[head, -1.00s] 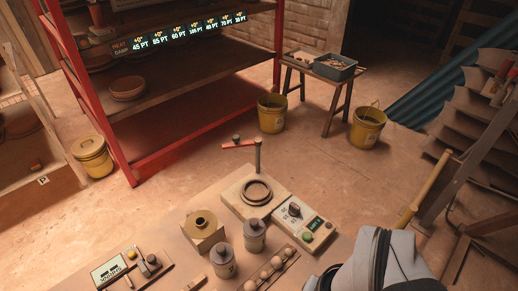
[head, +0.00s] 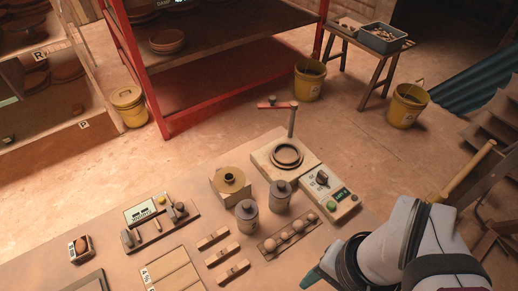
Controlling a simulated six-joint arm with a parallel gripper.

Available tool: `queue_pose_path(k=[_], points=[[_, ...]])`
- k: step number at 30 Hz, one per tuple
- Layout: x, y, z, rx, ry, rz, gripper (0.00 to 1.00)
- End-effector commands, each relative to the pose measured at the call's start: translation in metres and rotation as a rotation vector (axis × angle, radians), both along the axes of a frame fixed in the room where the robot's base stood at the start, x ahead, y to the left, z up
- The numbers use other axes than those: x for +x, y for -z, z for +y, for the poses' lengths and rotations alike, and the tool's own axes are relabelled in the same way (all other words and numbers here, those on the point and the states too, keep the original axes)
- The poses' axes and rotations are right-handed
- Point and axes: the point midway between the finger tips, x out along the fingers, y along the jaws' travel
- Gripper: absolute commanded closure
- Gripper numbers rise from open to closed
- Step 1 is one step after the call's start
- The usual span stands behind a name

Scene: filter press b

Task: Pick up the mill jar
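Two grey lidded jars stand upright on the work table, side by side near its middle in the head view. One grey jar (head: 247,217) is nearer and to the left; the other grey jar (head: 280,196) is slightly farther and to the right. I cannot tell which of them is the mill jar. My gripper (head: 316,278) shows only in part at the bottom edge, right of and nearer than the jars, apart from both. Its fingers are mostly cut off or hidden by my arm, so I cannot see its opening.
A tan block with a round brass-coloured piece (head: 231,181) stands close behind the jars. A base with a dark ring and upright post (head: 286,156) and a control box (head: 330,194) are to the right. A rack of balls (head: 290,236) and several wooden blocks (head: 222,254) lie in front.

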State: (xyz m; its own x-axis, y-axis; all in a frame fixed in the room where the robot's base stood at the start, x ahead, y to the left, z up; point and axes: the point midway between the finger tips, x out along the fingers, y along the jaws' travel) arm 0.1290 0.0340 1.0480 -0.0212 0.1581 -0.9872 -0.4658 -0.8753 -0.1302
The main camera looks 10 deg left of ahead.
Motion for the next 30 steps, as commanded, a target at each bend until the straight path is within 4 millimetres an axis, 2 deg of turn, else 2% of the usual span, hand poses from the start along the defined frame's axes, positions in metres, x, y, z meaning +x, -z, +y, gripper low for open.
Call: queue_pose_path(k=[3,11,17,20,23,26,27,29,30], points=[[0.0,0.0,0.0,0.0,0.0,0.0,0.48],[0.0,0.0,0.0,0.0,0.0,0.0,0.01],[0.0,0.0,0.0,0.0,0.0,0.0,0.0],[0.002,0.001,-0.001,-0.033,-0.097,0.031,0.0],[0.015,0.005,-0.002,-0.163,-0.469,0.135,0.0],[0.051,0.016,0.012,-0.385,-1.049,0.279,0.0],[0.068,0.022,0.027,-0.489,-1.291,0.337,0.0],[0.092,0.034,0.06,-0.66,-1.644,0.422,0.0],[0.103,0.044,0.088,-0.779,-1.86,0.476,0.0]])
